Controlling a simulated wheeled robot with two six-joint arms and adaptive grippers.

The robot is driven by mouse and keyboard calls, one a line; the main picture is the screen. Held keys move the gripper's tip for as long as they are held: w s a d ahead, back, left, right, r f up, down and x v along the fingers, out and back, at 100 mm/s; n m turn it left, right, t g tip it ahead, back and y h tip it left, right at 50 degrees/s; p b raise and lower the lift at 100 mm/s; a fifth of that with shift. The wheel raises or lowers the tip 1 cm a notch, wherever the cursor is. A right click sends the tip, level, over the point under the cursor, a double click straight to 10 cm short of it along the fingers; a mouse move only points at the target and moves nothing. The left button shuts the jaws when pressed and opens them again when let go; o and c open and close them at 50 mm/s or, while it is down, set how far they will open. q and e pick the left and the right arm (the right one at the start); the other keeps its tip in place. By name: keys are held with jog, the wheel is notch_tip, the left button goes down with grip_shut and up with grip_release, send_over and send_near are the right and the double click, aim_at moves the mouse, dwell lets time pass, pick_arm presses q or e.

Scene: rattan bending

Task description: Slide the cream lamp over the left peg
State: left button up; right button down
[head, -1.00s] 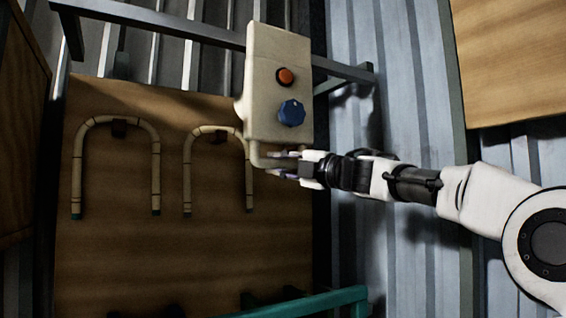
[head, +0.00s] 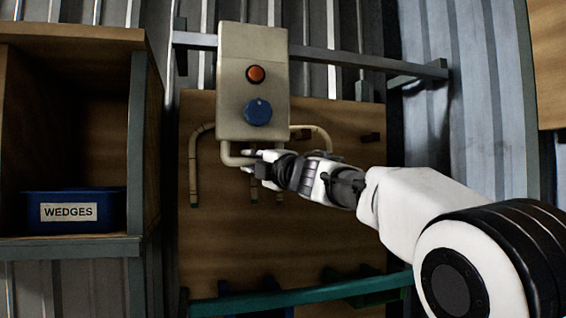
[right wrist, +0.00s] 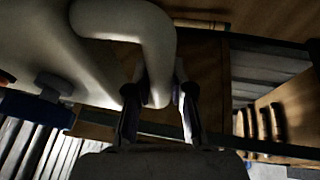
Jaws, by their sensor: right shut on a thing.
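The cream lamp (head: 232,105) is a box with an orange button, a blue knob and a bent cream tube (head: 234,157) at its bottom. It is upright in front of the wooden board, apparently clear of it. My right gripper (head: 252,168) is shut on the tube. The right wrist view shows the fingers (right wrist: 160,100) on either side of the tube (right wrist: 158,62). On the board, dark pegs show right of the lamp, one inside a cane arch (head: 302,134) and a bare one (head: 372,137). Any peg farther left is hidden behind the lamp. My left gripper is out of view.
Bent canes (head: 193,165) hang on the board (head: 225,235), partly covered by the lamp. A grey rail (head: 345,59) crosses above it. A wooden shelf with a blue WEDGES bin (head: 105,212) stands left. A green bar (head: 300,296) runs low in front.

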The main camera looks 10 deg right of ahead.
aim_at(233, 160)
jog(key=a, duration=0.4)
jog(key=shift+s+a+r, duration=0.25)
jog(key=shift+s+a, duration=0.05)
jog(key=shift+a, duration=0.05)
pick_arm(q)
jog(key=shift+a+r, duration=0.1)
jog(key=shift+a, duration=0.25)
pick_arm(e)
jog(key=shift+d, duration=0.15)
jog(key=c, duration=1.2)
grip_release()
jog(key=shift+c, duration=0.2)
jog(key=shift+o, duration=1.2)
jog(key=shift+w, duration=0.15)
jog(key=shift+w+a+f, duration=0.1)
jog(key=shift+a+f, duration=0.05)
jog(key=shift+a, duration=0.2)
jog(key=shift+d, duration=0.2)
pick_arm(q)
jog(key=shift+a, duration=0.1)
pick_arm(e)
jog(key=v, duration=1.1)
jog(key=shift+s+f, duration=0.15)
jog(key=shift+s, duration=0.2)
